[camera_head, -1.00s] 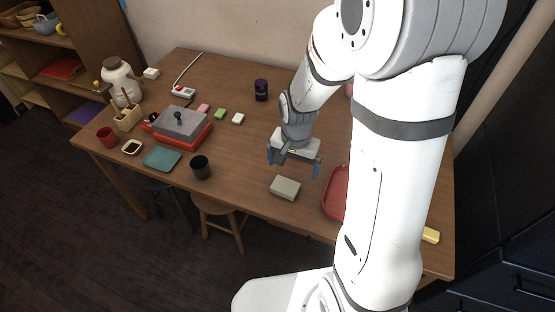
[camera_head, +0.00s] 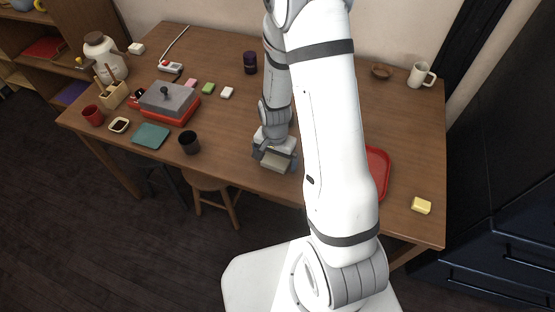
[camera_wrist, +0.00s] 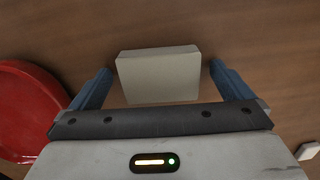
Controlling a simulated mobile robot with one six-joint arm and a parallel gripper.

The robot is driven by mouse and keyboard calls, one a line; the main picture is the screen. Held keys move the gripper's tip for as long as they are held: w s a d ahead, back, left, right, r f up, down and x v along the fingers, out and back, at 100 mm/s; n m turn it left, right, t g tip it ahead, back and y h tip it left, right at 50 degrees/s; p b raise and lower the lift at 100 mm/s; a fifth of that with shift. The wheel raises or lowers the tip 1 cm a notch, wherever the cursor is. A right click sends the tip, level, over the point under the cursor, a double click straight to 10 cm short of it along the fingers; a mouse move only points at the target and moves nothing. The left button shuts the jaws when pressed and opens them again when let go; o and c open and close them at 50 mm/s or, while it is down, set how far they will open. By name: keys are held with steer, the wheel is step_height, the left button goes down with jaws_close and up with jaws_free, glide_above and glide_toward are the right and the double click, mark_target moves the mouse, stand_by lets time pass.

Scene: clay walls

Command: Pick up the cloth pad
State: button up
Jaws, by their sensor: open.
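A pale beige block-shaped pad (camera_head: 276,163), which may be the cloth pad, lies near the front edge of the table. My gripper (camera_head: 274,159) is above it, pointing down, and partly hides it. In the wrist view the pad (camera_wrist: 160,78) lies between the two blue fingers of my open gripper (camera_wrist: 159,70), with a gap on each side. I cannot tell how far the fingertips are above the table. A flat teal square (camera_head: 150,136) that also looks like cloth lies farther left.
A red tray (camera_head: 379,171) is just right of my gripper, partly behind my arm; it also shows in the wrist view (camera_wrist: 28,108). A black cup (camera_head: 189,142) stands to the left. A yellow block (camera_head: 421,205) lies far right. The wooden table (camera_head: 228,140) is clear left of my gripper.

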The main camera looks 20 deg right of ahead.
mark_target(276, 161)
steer(key=c, duration=1)
step_height(276, 161, up, 10)
stand_by(0.6)
steer(key=shift+s, duration=0.1)
